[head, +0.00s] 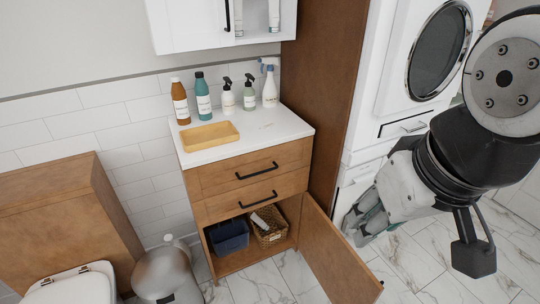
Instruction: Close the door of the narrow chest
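The narrow chest (250,178) is a wooden cabinet with a white top, two drawers with black handles, and a lower compartment. Its door (335,260) stands wide open, swung out from the right side toward the front. A small dark handle part shows at the door's outer edge. Both drawers look shut. My gripper (358,228) is to the right of the chest, pointing down and left, near the door's upper right side in the picture. I see no contact with the door. The fingers are partly hidden by their angle, and their opening is unclear.
Inside the compartment are a dark blue bin (229,236) and a wicker basket (269,228). Several bottles and a yellow tray (209,136) stand on top. A metal trash bin (165,275) and toilet (75,285) are left. A white washer stack (405,70) is right. Marble floor (425,265) is clear.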

